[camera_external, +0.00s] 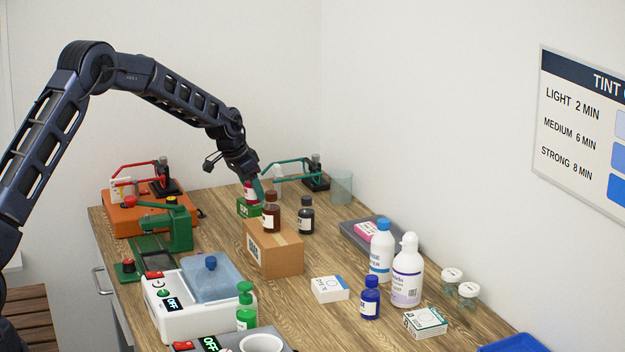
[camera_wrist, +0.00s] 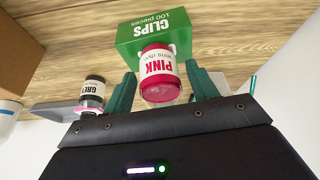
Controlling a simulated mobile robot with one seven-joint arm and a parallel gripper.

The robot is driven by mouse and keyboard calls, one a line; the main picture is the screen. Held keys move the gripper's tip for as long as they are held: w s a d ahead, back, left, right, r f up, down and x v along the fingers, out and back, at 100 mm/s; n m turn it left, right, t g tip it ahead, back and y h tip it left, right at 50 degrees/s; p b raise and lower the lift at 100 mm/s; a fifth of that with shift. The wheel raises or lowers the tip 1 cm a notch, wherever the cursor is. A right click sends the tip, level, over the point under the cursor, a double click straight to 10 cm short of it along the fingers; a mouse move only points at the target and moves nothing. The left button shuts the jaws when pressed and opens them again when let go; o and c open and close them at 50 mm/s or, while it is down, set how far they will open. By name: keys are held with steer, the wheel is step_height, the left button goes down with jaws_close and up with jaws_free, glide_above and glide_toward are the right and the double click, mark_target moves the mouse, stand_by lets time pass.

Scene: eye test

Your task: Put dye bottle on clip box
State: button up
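The dye bottle (camera_wrist: 158,68), with a pink cap and a label reading "PINK lens dye", stands at the green clip box (camera_wrist: 150,32) marked "CLIPS 100 pieces". In the external view the bottle (camera_external: 249,193) shows just above the box (camera_external: 245,208) and looks upright on it; the exact contact is hidden. My gripper (camera_wrist: 160,68) has its dark green fingers either side of the bottle, with narrow gaps showing, so it looks open around it. In the external view my gripper (camera_external: 254,187) partly covers the bottle.
A cardboard box (camera_external: 273,250) with a brown bottle (camera_external: 271,214) is close in front. A dark grey-dye bottle (camera_external: 306,216) stands to the right. A green press (camera_external: 177,227) is at left, a teal frame tool (camera_external: 290,166) and clear beaker (camera_external: 341,188) behind.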

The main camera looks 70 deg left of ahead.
steer(key=shift+r, duration=0.1)
steer(key=v, duration=1.2)
steer(key=shift+w+r, duration=0.1)
steer(key=s+d+r, duration=0.6)
steer(key=d, duration=0.4)
steer(key=s+d+r+m, duration=0.1)
steer(key=s+d+r, duration=0.5)
steer(key=d, duration=0.4)
steer(key=s+d+r, duration=0.6)
steer(key=d, duration=0.3)
steer(key=s+d+r, duration=0.1)
steer(key=s+d, duration=0.4)
steer(key=s, duration=0.3)
steer(key=s+d, duration=0.6)
steer(key=s, duration=0.2)
steer(key=s+d+f, duration=0.2)
steer(key=s, duration=0.6)
steer(key=s+d+f, duration=0.3)
steer(key=s, duration=0.5)
steer(key=shift+s+m+h, duration=0.35)
steer(key=shift+m+h, duration=0.05)
